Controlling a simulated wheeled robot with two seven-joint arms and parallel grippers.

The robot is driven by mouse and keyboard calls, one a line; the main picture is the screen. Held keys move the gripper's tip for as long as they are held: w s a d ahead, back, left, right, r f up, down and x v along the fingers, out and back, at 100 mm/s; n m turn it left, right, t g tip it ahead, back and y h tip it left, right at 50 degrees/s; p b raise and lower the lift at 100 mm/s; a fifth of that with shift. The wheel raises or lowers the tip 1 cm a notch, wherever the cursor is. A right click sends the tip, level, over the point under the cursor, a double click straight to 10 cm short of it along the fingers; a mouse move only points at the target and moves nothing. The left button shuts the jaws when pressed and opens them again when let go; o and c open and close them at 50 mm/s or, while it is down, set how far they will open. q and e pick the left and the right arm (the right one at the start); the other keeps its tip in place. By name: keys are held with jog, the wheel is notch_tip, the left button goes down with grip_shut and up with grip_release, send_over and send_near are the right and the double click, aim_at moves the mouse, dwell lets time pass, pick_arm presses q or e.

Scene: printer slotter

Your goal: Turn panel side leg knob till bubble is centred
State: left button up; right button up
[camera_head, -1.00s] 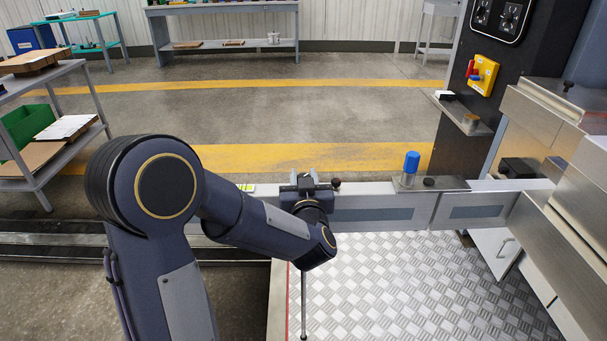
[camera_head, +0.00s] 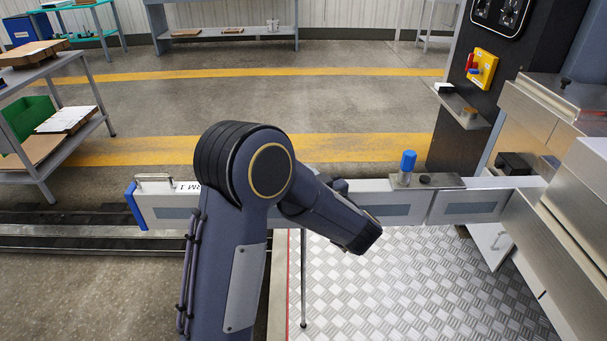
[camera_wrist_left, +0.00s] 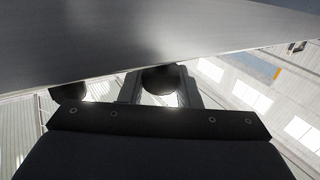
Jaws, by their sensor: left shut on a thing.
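My left gripper (camera_wrist_left: 160,88) is shut on a dark round knob (camera_wrist_left: 160,79) in the left wrist view, one finger on each side of it. A second dark round knob (camera_wrist_left: 69,92) is to the left, outside the fingers. Both are just under a wide grey surface (camera_wrist_left: 120,40). In the head view my left arm crosses the long grey panel beam (camera_head: 460,208), and its forearm and wrist hide most or all of the gripper. No bubble shows in either view; part of the beam top is behind my arm. My right gripper is not in view.
A blue-capped post (camera_head: 408,160) stands on the beam. The beam's left end has a blue cap (camera_head: 135,206) and a metal handle (camera_head: 155,178). Machine housings fill the right side.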

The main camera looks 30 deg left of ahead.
pick_arm(q)
jog(key=shift+r, duration=0.1)
jog(key=o, duration=1)
jog(key=shift+c, duration=0.2)
jog(key=p+v, duration=0.1)
jog(key=v, duration=0.6)
jog(key=shift+s+d, duration=0.2)
jog(key=shift+d, duration=0.15)
